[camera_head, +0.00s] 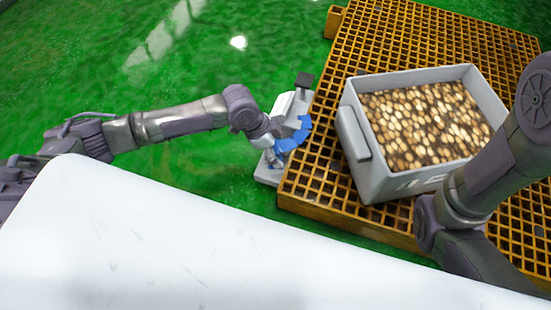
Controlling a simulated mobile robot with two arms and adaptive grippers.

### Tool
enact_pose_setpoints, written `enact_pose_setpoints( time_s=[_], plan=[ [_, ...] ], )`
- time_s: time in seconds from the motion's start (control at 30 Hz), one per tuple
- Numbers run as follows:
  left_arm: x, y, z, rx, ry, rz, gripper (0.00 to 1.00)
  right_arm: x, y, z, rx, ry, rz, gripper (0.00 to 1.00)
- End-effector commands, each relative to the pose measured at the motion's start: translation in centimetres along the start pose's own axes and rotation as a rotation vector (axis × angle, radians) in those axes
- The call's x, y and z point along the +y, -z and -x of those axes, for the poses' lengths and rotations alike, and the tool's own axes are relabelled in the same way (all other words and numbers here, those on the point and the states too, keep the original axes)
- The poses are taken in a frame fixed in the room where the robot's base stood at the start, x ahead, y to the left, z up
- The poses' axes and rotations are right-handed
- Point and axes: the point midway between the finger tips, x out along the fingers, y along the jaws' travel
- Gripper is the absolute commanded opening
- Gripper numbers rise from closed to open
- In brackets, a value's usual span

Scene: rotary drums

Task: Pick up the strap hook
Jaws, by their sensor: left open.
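My left gripper (288,140) is at the end of the arm from the left, beside the near-left edge of the yellow grated platform. It is open. It is over or against a light grey device (290,104) with a dark block on top. Curved blue parts show at the gripper; I cannot tell whether they belong to it or to the device. I cannot pick out the strap hook for certain; it is small or hidden by the gripper. My right arm crosses the right side, and its gripper is not in view.
A grey crate (353,135) full of brown, nut-like pieces stands on the yellow grated platform (365,38), right of the left gripper. Shiny green floor (130,60) is clear at the upper left. A white surface fills the lower foreground.

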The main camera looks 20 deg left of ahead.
Motion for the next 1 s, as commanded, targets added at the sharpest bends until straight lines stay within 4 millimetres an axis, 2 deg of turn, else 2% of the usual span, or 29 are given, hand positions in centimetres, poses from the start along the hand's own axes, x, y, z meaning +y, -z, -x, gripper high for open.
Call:
enact_pose_setpoints(
  time_s=[0.03,0.1,0.37,0.77,0.8,1.0],
  plan=[
    [0.00,-0.15,-1.30,0.001,0.000,-0.001,0.79,-0.25,0.42,1.18,0.000,0.000,0.000,0.69],
    [0.02,-0.07,-1.74,0.001,0.000,0.000,0.79,-0.32,0.53,1.53,0.000,0.000,0.000,0.69],
    [0.03,0.04,-1.65,0.000,0.000,0.001,0.79,-0.29,0.47,1.37,0.000,0.000,0.000,0.69],
    [0.03,0.01,-1.65,0.000,0.000,0.000,0.14,-0.29,0.47,1.37,0.000,0.000,0.000,0.69],
    [0.02,0.04,-1.63,0.000,0.000,0.000,0.11,-0.29,0.47,1.37,0.000,0.000,0.000,0.69],
    [0.02,0.07,-1.53,0.000,0.000,0.000,0.11,-0.26,0.43,1.28,0.000,0.000,0.000,0.69]
  ],
)
